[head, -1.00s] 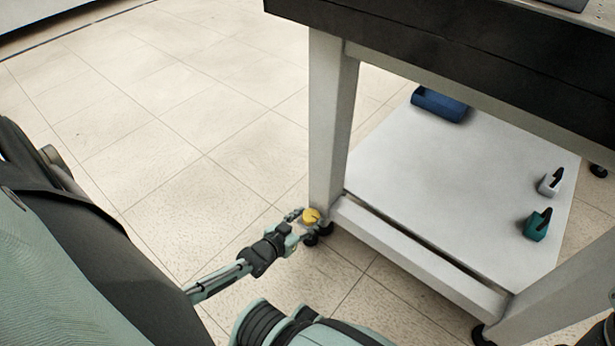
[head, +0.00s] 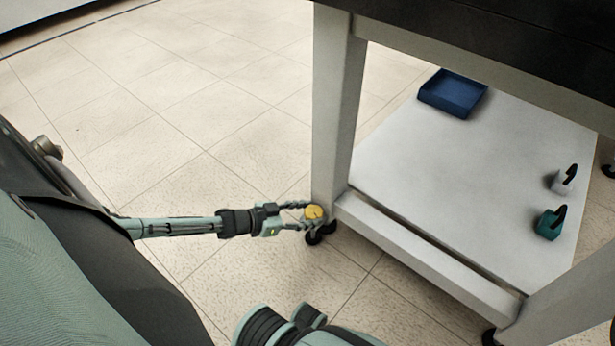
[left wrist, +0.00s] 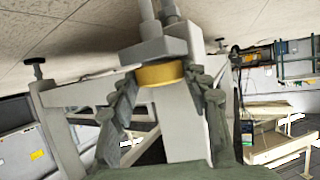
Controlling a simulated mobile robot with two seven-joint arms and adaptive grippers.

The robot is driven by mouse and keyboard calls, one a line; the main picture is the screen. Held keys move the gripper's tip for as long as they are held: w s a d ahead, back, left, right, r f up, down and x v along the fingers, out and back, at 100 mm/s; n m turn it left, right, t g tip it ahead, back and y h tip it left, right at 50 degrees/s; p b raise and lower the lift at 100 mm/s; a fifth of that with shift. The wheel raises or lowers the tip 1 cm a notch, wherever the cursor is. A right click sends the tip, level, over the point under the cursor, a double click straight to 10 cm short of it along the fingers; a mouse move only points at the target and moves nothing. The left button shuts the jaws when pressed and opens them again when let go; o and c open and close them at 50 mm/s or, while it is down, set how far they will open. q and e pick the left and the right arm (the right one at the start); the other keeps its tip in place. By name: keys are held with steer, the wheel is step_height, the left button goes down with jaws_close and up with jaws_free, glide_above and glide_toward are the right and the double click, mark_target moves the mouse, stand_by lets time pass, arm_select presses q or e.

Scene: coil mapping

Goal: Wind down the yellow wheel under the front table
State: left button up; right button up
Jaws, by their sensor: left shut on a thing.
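The yellow wheel (head: 315,212) sits at the foot of the front table's near left leg (head: 338,110), just above a black caster. My left gripper (head: 308,214) is at the wheel, with its fingers on either side of it. In the left wrist view the yellow wheel (left wrist: 160,73) lies between the two fingers (left wrist: 162,92) of my left gripper, which is shut on it. The front table (head: 460,35) has a dark top edge and pale legs. My right gripper is not in view.
The table's white lower shelf (head: 440,170) holds a blue tray (head: 452,95), a white holder (head: 563,180) and a teal holder (head: 550,222). The tiled floor left of the table (head: 190,90) is clear.

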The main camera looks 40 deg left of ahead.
arm_select(q)
steer(key=o, duration=1.2)
steer(key=shift+c, duration=0.2)
steer(key=v, duration=1.2)
